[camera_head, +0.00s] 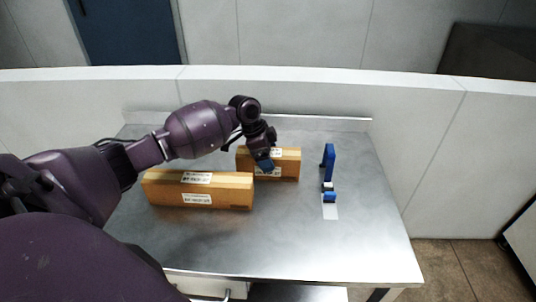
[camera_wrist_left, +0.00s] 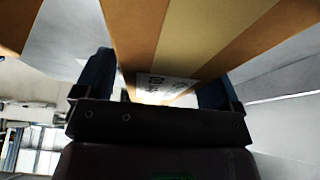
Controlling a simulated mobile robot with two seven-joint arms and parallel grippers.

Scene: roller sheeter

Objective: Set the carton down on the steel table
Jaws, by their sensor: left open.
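A brown carton (camera_head: 287,167) with white labels sits on the steel table (camera_head: 285,238), toward the back middle. My left gripper (camera_head: 265,164) is at this carton's left part, its blue fingertips in front of the label. In the left wrist view the carton (camera_wrist_left: 190,30) reaches between the two fingers, with a tape strip and label showing. The left gripper (camera_wrist_left: 158,88) is open around it; I cannot tell whether a finger touches it. The carton's underside is hidden. My right gripper is not in view.
A longer brown carton (camera_head: 180,196) lies on the table to the front left, partly under my left arm. The table's front and right areas are clear. A low white wall (camera_head: 420,115) runs behind.

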